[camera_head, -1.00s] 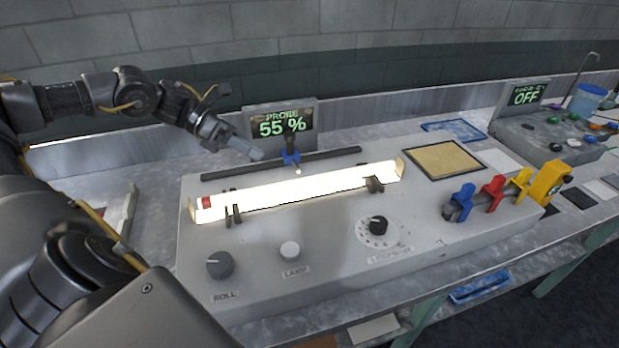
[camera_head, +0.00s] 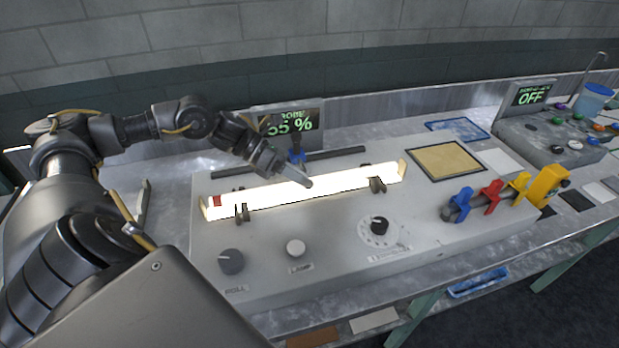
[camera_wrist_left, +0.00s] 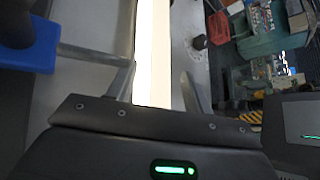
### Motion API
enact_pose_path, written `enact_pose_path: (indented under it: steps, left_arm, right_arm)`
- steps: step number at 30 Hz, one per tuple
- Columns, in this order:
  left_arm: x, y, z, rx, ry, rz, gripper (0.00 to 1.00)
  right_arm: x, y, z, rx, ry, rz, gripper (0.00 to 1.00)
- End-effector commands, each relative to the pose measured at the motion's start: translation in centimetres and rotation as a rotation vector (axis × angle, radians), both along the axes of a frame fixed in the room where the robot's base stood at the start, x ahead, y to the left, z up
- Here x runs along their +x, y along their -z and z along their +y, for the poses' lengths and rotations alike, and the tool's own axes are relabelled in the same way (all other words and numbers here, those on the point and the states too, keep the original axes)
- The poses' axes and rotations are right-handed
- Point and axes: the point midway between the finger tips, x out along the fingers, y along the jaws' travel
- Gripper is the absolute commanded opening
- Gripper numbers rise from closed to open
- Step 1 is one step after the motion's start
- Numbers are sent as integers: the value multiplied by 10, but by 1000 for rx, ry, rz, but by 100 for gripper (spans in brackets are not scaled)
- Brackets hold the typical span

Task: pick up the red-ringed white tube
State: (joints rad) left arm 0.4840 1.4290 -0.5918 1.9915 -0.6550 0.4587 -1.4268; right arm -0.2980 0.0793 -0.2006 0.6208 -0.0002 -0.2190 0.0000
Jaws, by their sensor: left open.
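The red-ringed white tube (camera_head: 262,191) glows brightly and lies across two dark supports on the grey console. Its red ring (camera_head: 217,200) is near the left end. My left gripper (camera_head: 308,183) reaches over the tube near its middle, right of centre, fingers pointing down and right. In the left wrist view the bright tube (camera_wrist_left: 153,55) runs between the two spread fingers (camera_wrist_left: 158,85). The gripper is open, and I cannot tell whether either finger touches the tube. My right gripper is not in view.
Knobs (camera_head: 231,261) line the console front. Blue, red and yellow clips (camera_head: 492,196) stand at the right. A tan pad (camera_head: 446,160) lies behind them.

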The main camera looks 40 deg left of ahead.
Motion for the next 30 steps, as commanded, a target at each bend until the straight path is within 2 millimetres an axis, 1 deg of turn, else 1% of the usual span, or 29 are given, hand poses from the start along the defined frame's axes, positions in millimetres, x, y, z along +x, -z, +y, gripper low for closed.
enact_pose_path:
  steps: [8,19,20,21,30]
  left_arm:
    - [1,2,-2,1,0,0,51]
    - [1,2,-2,1,-1,0,3]
    - [1,2,-2,1,-1,0,3]
    - [1,2,-2,1,0,-1,0]
    - [2,0,-2,1,0,-3,0]
  right_arm:
    - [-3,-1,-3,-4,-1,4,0]
    - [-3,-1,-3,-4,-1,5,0]
    - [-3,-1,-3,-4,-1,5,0]
    - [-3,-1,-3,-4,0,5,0]
    - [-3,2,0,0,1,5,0]
